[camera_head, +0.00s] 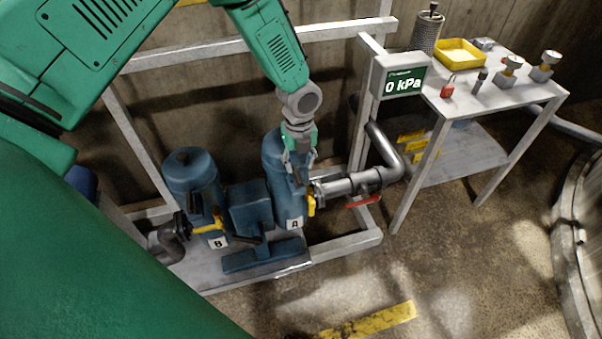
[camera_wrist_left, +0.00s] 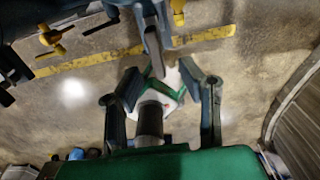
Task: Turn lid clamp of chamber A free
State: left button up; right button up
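Chamber A (camera_head: 287,202) is a blue upright cylinder with a white "A" label (camera_head: 295,224) in the middle of the head view. My left gripper (camera_head: 300,172) points down at its upper right side, partly covering the lid. In the left wrist view my left gripper's grey fingers (camera_wrist_left: 162,105) are spread apart, with no object clearly held between them. I cannot make out the lid clamp of chamber A or whether a finger touches it. A yellow handle (camera_head: 311,205) sits on chamber A's right side below the gripper. My right gripper is in neither view.
Chamber B (camera_head: 192,174) stands to the left. A pipe with a red valve handle (camera_head: 362,202) runs right from chamber A. A grey frame (camera_head: 372,240) surrounds the chambers. The gauge display (camera_head: 403,82) reads 0 kPa. A side table (camera_head: 490,102) holds a yellow tray (camera_head: 460,54).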

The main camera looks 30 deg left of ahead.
aim_at(298, 174)
pick_arm(q)
jog(key=f, duration=0.3)
jog(key=a+f, duration=0.1)
jog(key=f, duration=0.1)
jog(key=shift+f, duration=0.2)
jog(key=shift+d, duration=0.15)
jog(key=shift+d, duration=0.15)
grip_shut()
